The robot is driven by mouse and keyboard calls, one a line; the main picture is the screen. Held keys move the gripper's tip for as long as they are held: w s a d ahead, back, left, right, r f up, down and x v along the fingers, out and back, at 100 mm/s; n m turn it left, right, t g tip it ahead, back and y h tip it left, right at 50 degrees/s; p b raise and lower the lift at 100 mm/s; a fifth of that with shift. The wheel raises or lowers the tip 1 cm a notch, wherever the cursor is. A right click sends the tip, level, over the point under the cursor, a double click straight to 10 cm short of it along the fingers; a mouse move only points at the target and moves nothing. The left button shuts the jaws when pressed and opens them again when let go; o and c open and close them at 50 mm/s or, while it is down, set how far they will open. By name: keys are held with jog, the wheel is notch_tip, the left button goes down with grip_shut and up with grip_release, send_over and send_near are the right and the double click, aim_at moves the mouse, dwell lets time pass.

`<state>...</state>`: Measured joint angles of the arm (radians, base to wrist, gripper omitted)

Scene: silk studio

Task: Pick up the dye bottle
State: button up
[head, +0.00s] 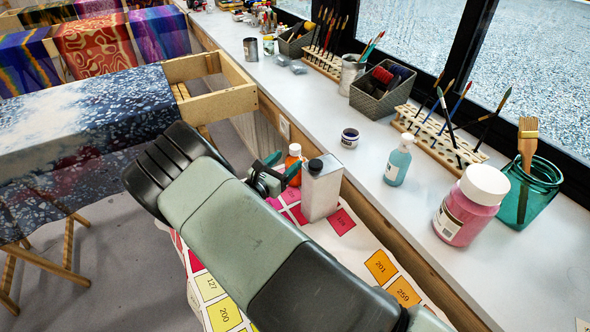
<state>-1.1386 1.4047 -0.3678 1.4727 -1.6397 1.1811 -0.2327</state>
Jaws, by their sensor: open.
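Several containers could be the dye bottle; no readable label tells which. A small orange bottle (293,156) with a white top stands just beyond my gripper (283,165), partly hidden by its green fingers. My gripper is open, and its fingers are close to the orange bottle; I cannot tell whether they touch it or are around it. A teal bottle (397,165) with a pale cap stands upright on the white counter, to the right. A pink jar (465,215) with a white lid stands nearer on the counter.
A silver can (322,192) with a black cap stands right beside my gripper, above a colour-chart sheet (381,266). The white counter (345,105) holds a small jar (350,138), brush racks (440,140), a basket (381,90) and a green glass jar (527,190). A fabric-covered frame (90,120) stands left.

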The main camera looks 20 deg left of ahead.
aim_at(291, 154)
jog(key=x, duration=0.6)
jog(key=shift+w+a, duration=0.15)
jog(key=shift+a, duration=0.2)
grip_shut()
